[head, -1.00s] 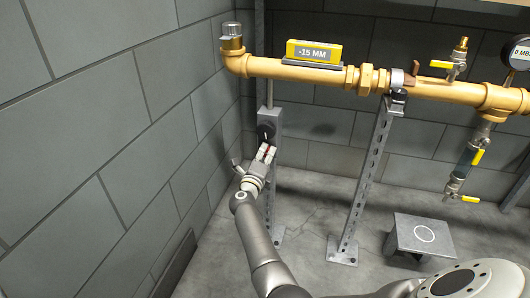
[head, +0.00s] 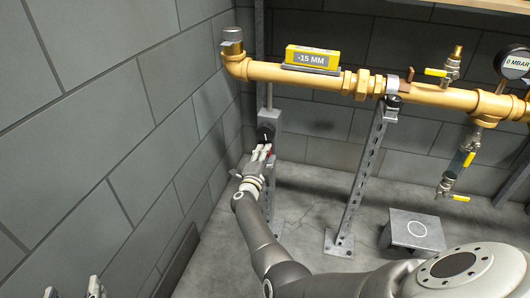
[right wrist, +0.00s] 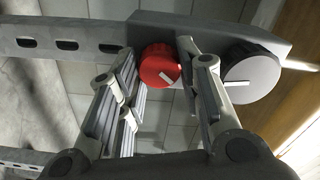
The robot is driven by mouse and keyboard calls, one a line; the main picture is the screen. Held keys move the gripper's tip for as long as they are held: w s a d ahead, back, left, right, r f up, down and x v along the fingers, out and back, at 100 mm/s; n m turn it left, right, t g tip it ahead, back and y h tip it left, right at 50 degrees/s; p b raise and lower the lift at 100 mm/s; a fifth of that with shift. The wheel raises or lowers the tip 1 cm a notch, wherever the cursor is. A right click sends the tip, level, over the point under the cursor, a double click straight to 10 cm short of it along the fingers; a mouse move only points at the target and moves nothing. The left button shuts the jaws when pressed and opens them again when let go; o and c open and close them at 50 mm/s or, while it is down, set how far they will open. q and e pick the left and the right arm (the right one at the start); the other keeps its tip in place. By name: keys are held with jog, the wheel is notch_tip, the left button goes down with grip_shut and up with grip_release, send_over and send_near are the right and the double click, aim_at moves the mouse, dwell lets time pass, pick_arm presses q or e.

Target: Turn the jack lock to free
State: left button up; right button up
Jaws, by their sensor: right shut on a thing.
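A red round knob (right wrist: 160,66) with a white pointer line, which I take as the jack lock, sits on a grey box (head: 269,121) on an upright post. In the right wrist view its pointer slants down and to the right. My right gripper (head: 262,150) is shut on the red knob, one finger on each side; the fingers mostly hide it in the head view. A larger black knob (head: 265,133) with a white mark is just above the red one and also shows in the right wrist view (right wrist: 250,76). My left gripper (head: 74,290) shows only its fingertips, apart and empty, at the lower left edge.
A yellow pipe (head: 330,79) runs above, with a yellow "-15 MM" display (head: 313,58) on it. A slotted support leg (head: 358,185) and a low grey stand (head: 413,232) are to the right. A block wall (head: 100,120) is close on the left.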

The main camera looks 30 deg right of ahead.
pick_arm(q)
jog(key=s+a+f+g+y+p, duration=0.2)
jog(key=s+a+f+g+p, duration=0.1)
jog(key=s+f+g, duration=0.5)
jog(key=shift+s+a+f+g+y, duration=0.3)
jog(key=shift+s+a+f, duration=0.35)
jog(key=shift+s+f, duration=0.75)
pick_arm(e)
jog(key=shift+n, duration=3.9)
pick_arm(q)
jog(key=shift+w+f, duration=0.3)
pick_arm(e)
jog(key=shift+a, duration=0.1)
jog(key=o, duration=1)
jog(key=shift+o, duration=0.2)
pick_arm(q)
jog(key=shift+f, duration=0.15)
